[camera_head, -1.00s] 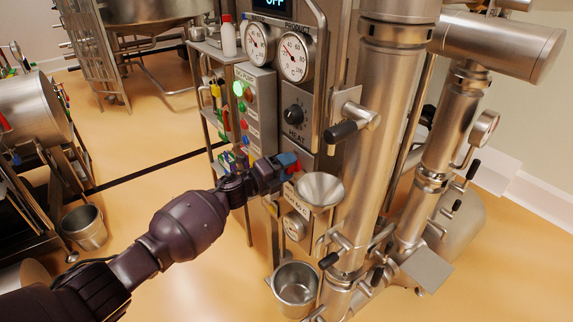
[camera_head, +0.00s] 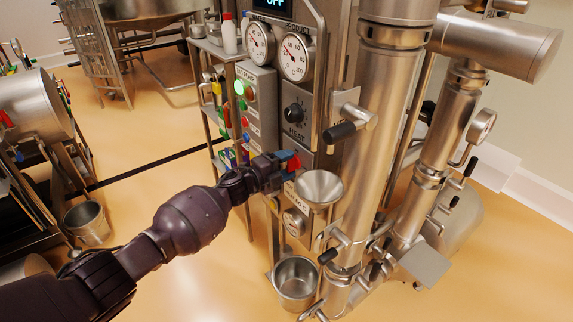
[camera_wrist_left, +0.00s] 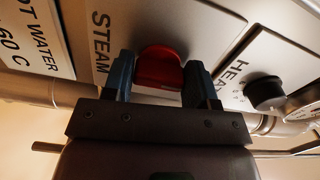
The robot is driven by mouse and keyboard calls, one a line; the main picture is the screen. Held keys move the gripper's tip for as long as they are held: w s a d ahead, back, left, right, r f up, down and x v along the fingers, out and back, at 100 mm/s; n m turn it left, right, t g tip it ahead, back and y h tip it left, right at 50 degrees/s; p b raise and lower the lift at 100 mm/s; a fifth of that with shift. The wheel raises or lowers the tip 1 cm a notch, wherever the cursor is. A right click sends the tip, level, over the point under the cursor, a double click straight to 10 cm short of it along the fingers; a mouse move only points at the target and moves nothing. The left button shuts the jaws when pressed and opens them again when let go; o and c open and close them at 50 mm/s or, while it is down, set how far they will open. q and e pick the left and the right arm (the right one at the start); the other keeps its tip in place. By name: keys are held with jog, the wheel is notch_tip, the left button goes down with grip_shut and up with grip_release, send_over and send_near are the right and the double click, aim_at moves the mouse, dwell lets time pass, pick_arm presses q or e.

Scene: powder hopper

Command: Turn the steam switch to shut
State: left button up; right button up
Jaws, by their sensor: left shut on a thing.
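The red steam switch (camera_wrist_left: 158,68) sits on a metal panel beside the printed word STEAM in the left wrist view. My left gripper (camera_wrist_left: 160,85) has its two blue fingers on either side of the switch, shut on it. In the head view the left gripper (camera_head: 280,170) reaches the front of the machine, and a little of the red switch (camera_head: 293,163) shows past the fingers. The gripper hides part of the switch, and its exact angle is hard to tell. My right gripper does not show.
The black HEAT knob (camera_head: 294,112) is above the switch. A metal funnel (camera_head: 319,186) stands close to the right of the gripper, with a steel bucket (camera_head: 296,280) below. A green-lit button panel (camera_head: 257,105) is up and left.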

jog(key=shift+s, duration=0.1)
pick_arm(q)
jog(key=o, duration=0.7)
jog(key=shift+o, duration=1)
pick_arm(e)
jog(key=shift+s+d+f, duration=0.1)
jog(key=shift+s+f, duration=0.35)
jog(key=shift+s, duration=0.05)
pick_arm(q)
jog(key=shift+s+a, duration=0.1)
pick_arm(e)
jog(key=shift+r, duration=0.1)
